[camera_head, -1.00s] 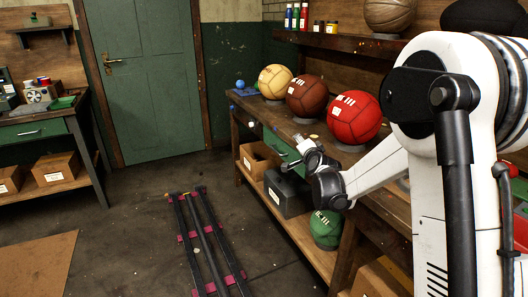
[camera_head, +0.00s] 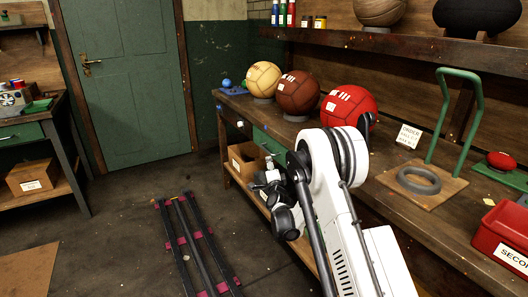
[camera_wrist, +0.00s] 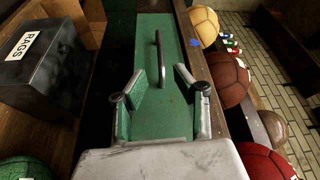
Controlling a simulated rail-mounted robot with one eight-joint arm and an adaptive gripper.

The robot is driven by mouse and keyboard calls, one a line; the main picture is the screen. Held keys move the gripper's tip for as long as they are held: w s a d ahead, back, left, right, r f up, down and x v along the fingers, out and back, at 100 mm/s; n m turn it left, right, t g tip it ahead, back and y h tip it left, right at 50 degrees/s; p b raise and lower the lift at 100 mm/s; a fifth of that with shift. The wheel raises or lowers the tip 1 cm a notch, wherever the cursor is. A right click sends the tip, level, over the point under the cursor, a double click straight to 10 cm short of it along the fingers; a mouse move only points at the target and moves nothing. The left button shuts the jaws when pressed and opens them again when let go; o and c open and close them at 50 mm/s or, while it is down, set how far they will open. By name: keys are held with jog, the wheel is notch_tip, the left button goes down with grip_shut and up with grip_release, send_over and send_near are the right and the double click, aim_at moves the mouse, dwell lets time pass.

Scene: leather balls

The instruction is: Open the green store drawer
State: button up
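The green drawer front (camera_wrist: 175,50) fills the middle of the wrist view, with a dark bar handle (camera_wrist: 159,55) standing out from it. In the head view, part of the green drawer (camera_head: 270,143) shows under the bench top, beyond my arm. My gripper (camera_wrist: 160,76) is open and empty, its fingers facing the drawer. In the wrist picture the near end of the handle appears between the fingertips, without visible contact. The drawer looks shut.
Yellow (camera_head: 263,80), brown (camera_head: 298,92) and red (camera_head: 348,103) balls stand on the workbench. A black RAGS box (camera_wrist: 45,60) sits below, left of the drawer in the wrist view. Another desk (camera_head: 30,128) stands far left.

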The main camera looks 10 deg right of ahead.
aim_at(266, 150)
jog(key=w, duration=0.4)
jog(key=w+b, duration=0.1)
jog(key=w, duration=0.3)
jog(key=w+r+b, duration=0.1)
jog(key=w, duration=0.3)
jog(key=shift+w+d, duration=0.15)
jog(key=shift+d, duration=0.1)
jog(key=shift+c, duration=0.2)
grip_shut()
